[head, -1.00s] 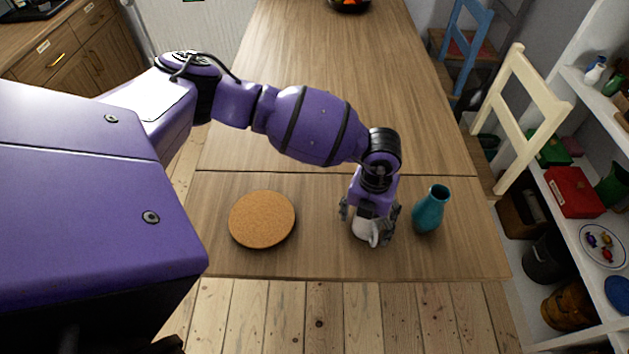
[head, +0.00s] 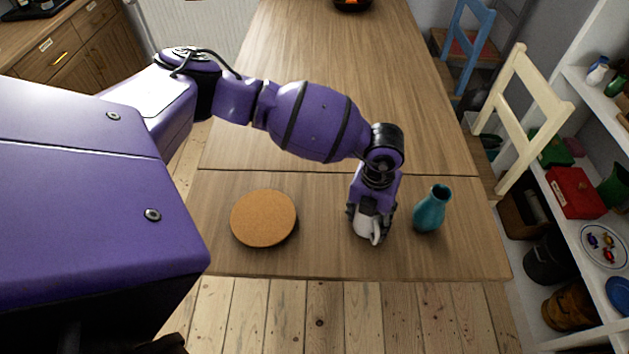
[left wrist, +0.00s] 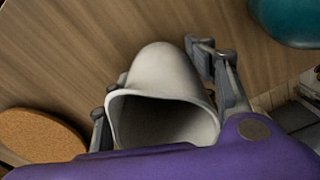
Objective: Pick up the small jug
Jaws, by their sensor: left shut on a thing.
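The small jug (head: 366,228) is white with a handle on its near right side. It stands at the front of the wooden table (head: 330,255) in the head view, partly hidden by my gripper. My left gripper (head: 371,222) comes down over it from above and is shut on it, a finger on either side. In the left wrist view the jug (left wrist: 165,85) shows its open mouth between the two fingers (left wrist: 160,95). I cannot make out any gap between the jug and the table. My right gripper is not in view.
A teal vase (head: 430,211) stands close to the right of the jug. A round cork mat (head: 264,218) lies to the left. A cream chair (head: 520,115) and a white shelf (head: 590,210) are beyond the table's right edge. The table behind is mostly clear.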

